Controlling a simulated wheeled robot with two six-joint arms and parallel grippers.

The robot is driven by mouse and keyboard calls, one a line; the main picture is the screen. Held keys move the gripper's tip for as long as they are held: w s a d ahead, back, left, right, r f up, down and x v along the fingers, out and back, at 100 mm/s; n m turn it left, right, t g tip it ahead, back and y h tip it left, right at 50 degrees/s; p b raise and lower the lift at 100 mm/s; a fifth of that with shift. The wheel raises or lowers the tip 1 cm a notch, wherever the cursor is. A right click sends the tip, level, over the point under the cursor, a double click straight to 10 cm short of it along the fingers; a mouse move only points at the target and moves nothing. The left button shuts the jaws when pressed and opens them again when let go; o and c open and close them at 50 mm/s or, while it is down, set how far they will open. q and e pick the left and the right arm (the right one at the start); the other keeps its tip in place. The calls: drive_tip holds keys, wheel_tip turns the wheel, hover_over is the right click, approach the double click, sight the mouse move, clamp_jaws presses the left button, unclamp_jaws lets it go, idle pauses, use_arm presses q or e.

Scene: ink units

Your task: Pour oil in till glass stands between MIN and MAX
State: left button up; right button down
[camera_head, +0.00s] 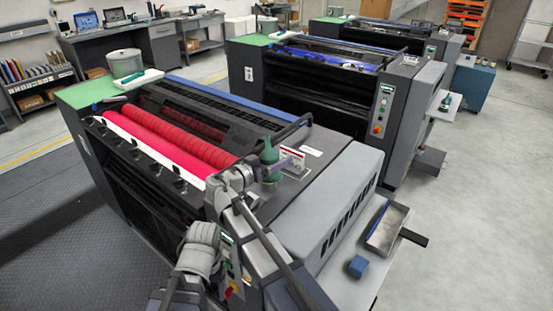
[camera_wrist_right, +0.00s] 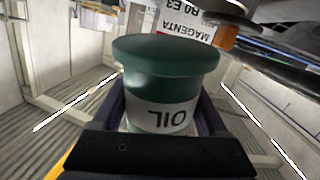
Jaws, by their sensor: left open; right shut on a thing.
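A green oil bottle (camera_head: 268,154) with a dark narrow top is upright above the near end of the closest press. My right gripper (camera_head: 272,176) is shut around it. In the right wrist view the bottle (camera_wrist_right: 165,75) fills the middle between the jaws, its OIL label upside down. I cannot make out a sight glass or MIN and MAX marks. My left gripper is not visible.
The closest press (camera_head: 335,185) has red rollers (camera_head: 165,140) and a grey end cover. A blue block (camera_head: 357,266) and a metal tray (camera_head: 388,226) lie on its side shelf. More presses stand behind. Open floor (camera_head: 470,220) is at the right.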

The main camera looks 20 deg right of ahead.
sight(280, 174)
drive_tip(key=shift+s, duration=0.2)
drive_tip(key=s+f+n+g, duration=0.1)
drive_tip(key=s+f+n+y+p, duration=0.1)
drive_tip(key=shift+s+f+n+g, duration=0.2)
drive_tip(key=shift+s+n+g, duration=0.05)
drive_tip(key=shift+n+g, duration=0.15)
drive_tip(key=shift+s+f+n+g+p, duration=0.4)
drive_tip(key=shift+s+n+g, duration=0.1)
drive_tip(key=shift+s+n, duration=0.1)
drive_tip(key=shift+s+d+f+n+g+y, duration=0.1)
drive_tip(key=shift+s+f+n+g+y, duration=0.35)
drive_tip(key=shift+s+n+g, duration=0.3)
drive_tip(key=shift+s+f+n+g+p, duration=0.3)
drive_tip(key=shift+s+n+g+p, duration=0.1)
drive_tip(key=shift+n+g+p, duration=0.2)
idle(1.5)
drive_tip(key=shift+s+f+n+g, duration=0.35)
drive_tip(key=shift+n+g, duration=0.1)
drive_tip(key=shift+n, duration=0.2)
idle(1.8)
drive_tip(key=shift+s+g+y, duration=0.1)
drive_tip(key=shift+g+y, duration=0.15)
drive_tip(key=shift+g, duration=0.05)
idle(0.6)
